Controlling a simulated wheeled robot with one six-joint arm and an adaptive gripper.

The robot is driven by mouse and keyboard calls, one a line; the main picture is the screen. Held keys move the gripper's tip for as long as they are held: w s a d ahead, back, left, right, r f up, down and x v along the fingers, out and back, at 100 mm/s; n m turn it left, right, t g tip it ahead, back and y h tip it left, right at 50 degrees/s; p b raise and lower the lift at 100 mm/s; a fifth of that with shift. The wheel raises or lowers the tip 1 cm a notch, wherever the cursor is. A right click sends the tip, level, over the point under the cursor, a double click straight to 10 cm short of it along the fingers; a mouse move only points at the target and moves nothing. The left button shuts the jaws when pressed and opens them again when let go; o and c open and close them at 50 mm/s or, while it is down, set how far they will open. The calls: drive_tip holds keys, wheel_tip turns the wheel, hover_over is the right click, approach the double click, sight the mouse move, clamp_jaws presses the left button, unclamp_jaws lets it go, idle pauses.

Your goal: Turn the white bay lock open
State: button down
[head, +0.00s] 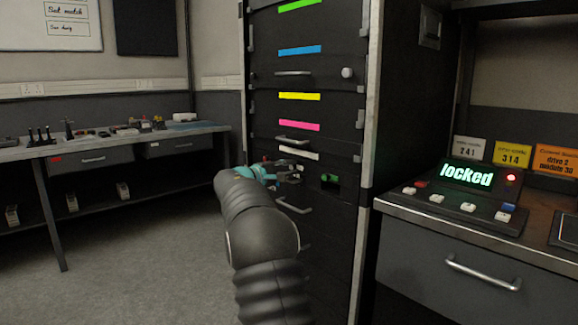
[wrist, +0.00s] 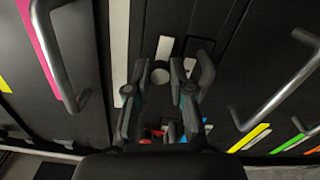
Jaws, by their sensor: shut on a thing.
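The white bay is marked by a white strip (head: 299,153) on the black cabinet, below the pink strip. My gripper (head: 292,172) is at the cabinet front just under that strip. In the wrist view my gripper (wrist: 160,70) has its two fingers on either side of a small round grey knob (wrist: 159,77), shut on it. This knob appears to be the white bay lock; in the head view the fingers hide it. A white strip (wrist: 120,45) also shows to the left in the wrist view.
Bar handles (head: 294,205) stick out from the cabinet front near my gripper. A green-marked fitting (head: 330,180) sits right of it. A console (head: 466,177) on the right-hand bench reads "locked", with a red light. A cluttered workbench (head: 100,145) stands left; the floor between is clear.

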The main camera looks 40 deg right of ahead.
drive_tip(key=shift+n, duration=0.4)
drive_tip(key=c, duration=1)
unclamp_jaws()
drive_tip(key=shift+f, duration=0.1)
